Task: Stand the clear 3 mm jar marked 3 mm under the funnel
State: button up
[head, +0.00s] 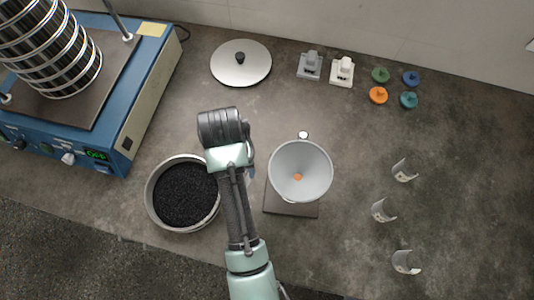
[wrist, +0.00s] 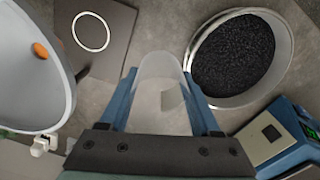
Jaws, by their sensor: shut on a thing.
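A clear jar (wrist: 160,72) stands between the blue fingers of my gripper (wrist: 163,103) in the wrist view. The gripper is shut on it. A pale label patch shows through its wall, but its marking cannot be read. In the head view my arm hides the gripper and most of the jar, between the black-grain pan and the funnel. The white funnel (head: 300,168) with an orange spot inside is held over a dark square base (head: 292,208). In the wrist view the funnel (wrist: 30,75) is at the left, and the base (wrist: 118,22) bears a white ring, with nothing standing on it.
A round pan (head: 150,192) of black grains is left of my arm. The blue sieve shaker (head: 128,140) stands at the upper left. Curved labels (head: 383,211), apparently on clear jars, stand at the right. A lid (head: 240,72), small weights and coloured caps (head: 378,95) lie behind.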

jog(key=shift+w+f, duration=0.2)
jog(key=shift+w, duration=0.15)
jog(key=shift+s+f, duration=0.15)
jog(key=shift+f, duration=0.05)
jog(key=f, duration=0.5)
jog(key=shift+s, duration=0.35)
jog(key=shift+f, duration=2.1)
jog(key=o, duration=1.1)
jog(key=shift+f, duration=0.1)
